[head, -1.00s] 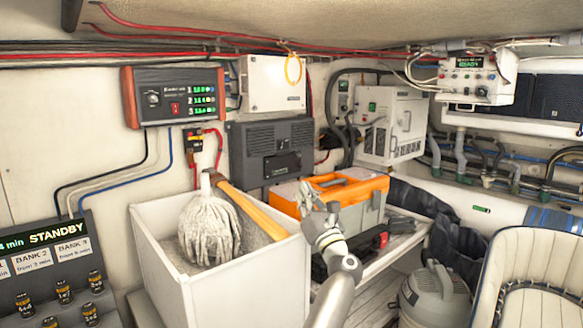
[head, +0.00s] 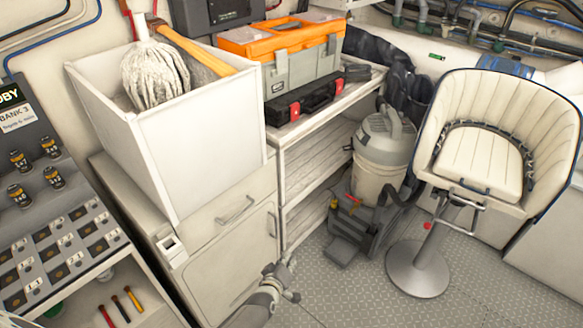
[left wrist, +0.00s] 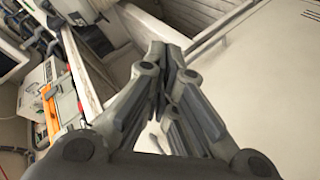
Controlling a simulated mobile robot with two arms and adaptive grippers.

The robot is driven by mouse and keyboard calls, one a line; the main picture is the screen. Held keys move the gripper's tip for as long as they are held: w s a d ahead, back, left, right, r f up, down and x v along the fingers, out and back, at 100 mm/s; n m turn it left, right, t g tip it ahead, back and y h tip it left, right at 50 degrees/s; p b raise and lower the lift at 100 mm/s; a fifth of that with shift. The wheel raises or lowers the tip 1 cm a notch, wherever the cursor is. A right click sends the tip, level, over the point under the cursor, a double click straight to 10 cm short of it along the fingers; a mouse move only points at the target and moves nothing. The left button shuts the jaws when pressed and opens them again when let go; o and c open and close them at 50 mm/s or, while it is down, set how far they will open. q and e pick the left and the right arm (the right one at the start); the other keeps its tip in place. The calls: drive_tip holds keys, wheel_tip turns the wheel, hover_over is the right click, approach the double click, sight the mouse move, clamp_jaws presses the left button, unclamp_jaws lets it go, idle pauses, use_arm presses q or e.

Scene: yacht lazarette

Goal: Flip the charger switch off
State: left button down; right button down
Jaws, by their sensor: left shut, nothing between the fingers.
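No charger switch shows clearly in either current view, and the wall panel with the red switch and green readouts is outside the head view. My left gripper (head: 287,280) is low in the head view, in front of the white cabinet (head: 235,255) and above the floor. In the left wrist view the fingers of the left gripper (left wrist: 167,55) are together with nothing between them. My right gripper is in neither view.
A white bin (head: 200,150) with a mop (head: 155,75) stands on the cabinet. An orange toolbox (head: 285,65) sits on a shelf beside it. A vacuum (head: 383,145) and a cream seat (head: 485,150) stand right. A battery panel (head: 50,240) is at left. Foreground floor is clear.

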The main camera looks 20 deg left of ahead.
use_arm(q)
drive_tip(key=s+f+m+g+b, duration=0.1)
drive_tip(key=s+f+m+g, duration=0.25)
drive_tip(key=s+f, duration=0.85)
drive_tip(key=s+f+m+g, duration=0.35)
drive_tip(key=s+f, duration=0.45)
drive_tip(key=s, duration=0.8)
drive_tip(key=s+a+f+m+g, duration=0.1)
drive_tip(key=s+f+m+g, duration=0.1)
drive_tip(key=s, duration=0.9)
drive_tip(key=s+a+f+m+g+b, duration=0.1)
drive_tip(key=s+a+f+m+g, duration=0.1)
drive_tip(key=s, duration=0.9)
drive_tip(key=shift+f+m+g, duration=0.4)
drive_tip(key=shift+f+m, duration=0.25)
drive_tip(key=shift+m, duration=0.15)
drive_tip(key=shift+s, duration=0.15)
